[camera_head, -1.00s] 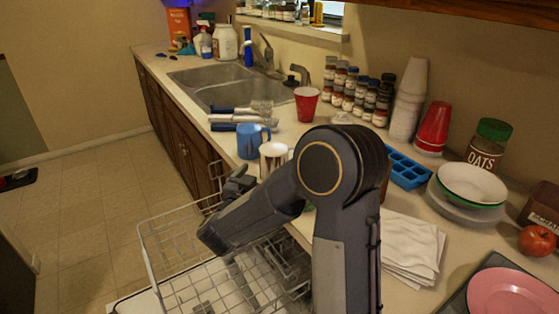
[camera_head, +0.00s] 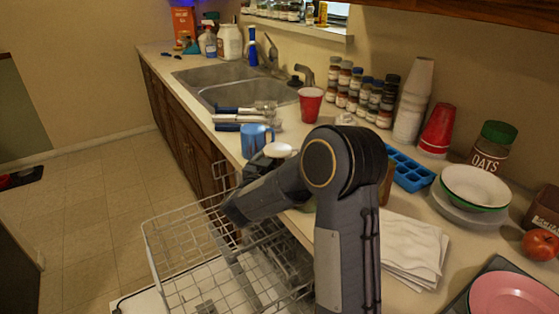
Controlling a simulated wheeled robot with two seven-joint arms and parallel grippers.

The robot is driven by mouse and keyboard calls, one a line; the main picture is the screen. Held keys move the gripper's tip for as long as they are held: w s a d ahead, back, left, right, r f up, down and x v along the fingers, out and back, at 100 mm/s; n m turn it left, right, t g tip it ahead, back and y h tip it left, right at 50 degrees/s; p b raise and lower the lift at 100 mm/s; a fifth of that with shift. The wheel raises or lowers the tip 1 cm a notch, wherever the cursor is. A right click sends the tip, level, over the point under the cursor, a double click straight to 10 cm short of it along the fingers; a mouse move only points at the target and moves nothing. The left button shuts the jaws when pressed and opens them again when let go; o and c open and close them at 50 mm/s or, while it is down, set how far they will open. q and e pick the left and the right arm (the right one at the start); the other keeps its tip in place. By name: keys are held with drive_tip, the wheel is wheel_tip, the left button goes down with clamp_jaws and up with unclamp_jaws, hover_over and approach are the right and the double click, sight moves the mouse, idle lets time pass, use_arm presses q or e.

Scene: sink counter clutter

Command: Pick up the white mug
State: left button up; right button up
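The white mug (camera_head: 279,150) stands on the counter near its front edge. Only its upper part shows; the rest is hidden behind my arm. A blue mug (camera_head: 256,136) stands just behind and to the left of it. My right gripper (camera_head: 256,166) is at the near left side of the white mug, dark and partly covered by my own forearm. Its fingers are not clear enough to tell whether they are open or touch the mug. My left gripper is not in view.
An open dishwasher rack (camera_head: 168,262) lies below the counter edge, under my forearm. A red cup (camera_head: 310,104), a blue ice tray (camera_head: 409,171), spice jars (camera_head: 357,91) and a folded white cloth (camera_head: 418,247) are on the counter. The sink (camera_head: 222,76) lies beyond.

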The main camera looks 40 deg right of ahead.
drive_tip(key=c, duration=1)
drive_tip(key=shift+c, duration=0.4)
drive_tip(key=shift+r, duration=0.15)
